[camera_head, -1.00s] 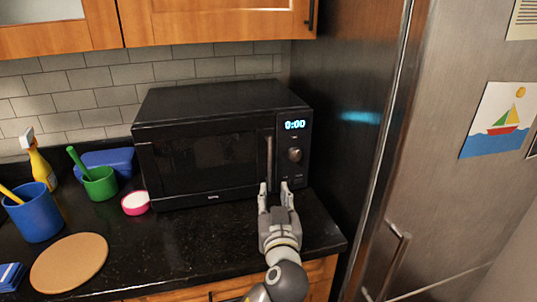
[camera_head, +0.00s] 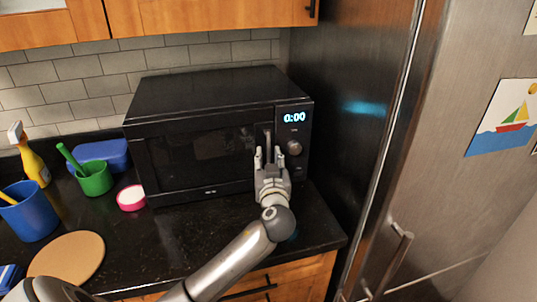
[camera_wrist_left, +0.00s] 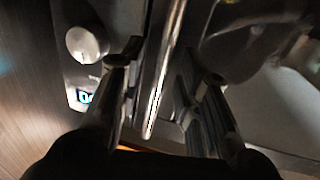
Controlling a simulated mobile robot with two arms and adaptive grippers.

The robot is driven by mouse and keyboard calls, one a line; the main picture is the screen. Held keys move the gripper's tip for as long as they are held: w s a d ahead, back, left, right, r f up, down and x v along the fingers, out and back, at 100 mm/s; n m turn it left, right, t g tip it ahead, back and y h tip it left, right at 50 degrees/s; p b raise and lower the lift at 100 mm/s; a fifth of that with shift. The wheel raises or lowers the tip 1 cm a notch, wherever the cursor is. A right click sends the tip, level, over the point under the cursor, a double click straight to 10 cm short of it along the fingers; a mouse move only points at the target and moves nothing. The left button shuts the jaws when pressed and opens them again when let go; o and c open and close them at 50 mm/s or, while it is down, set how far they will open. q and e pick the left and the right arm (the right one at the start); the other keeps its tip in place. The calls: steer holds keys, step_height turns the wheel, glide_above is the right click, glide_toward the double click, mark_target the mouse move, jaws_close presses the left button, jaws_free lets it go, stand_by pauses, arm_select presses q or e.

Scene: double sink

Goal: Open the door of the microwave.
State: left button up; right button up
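The black microwave (camera_head: 200,160) stands on the dark counter with its door shut and its clock lit. Its vertical bar handle (camera_head: 268,142) is on the right side of the door, left of the round knob (camera_head: 294,147). My left gripper (camera_head: 268,155) is at the handle, with its fingers pointing up toward it. In the left wrist view, the handle (camera_wrist_left: 165,70) runs between the two open fingers, with gaps on both sides. The knob shows there too (camera_wrist_left: 86,45). My right gripper is in neither view.
A fridge (camera_head: 440,170) with a bar handle stands close on the right. The counter before the microwave is clear.

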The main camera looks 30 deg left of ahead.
arm_select(q)
steer(key=shift+w+a, duration=0.3)
steer(key=shift+w, duration=0.05)
jaws_close()
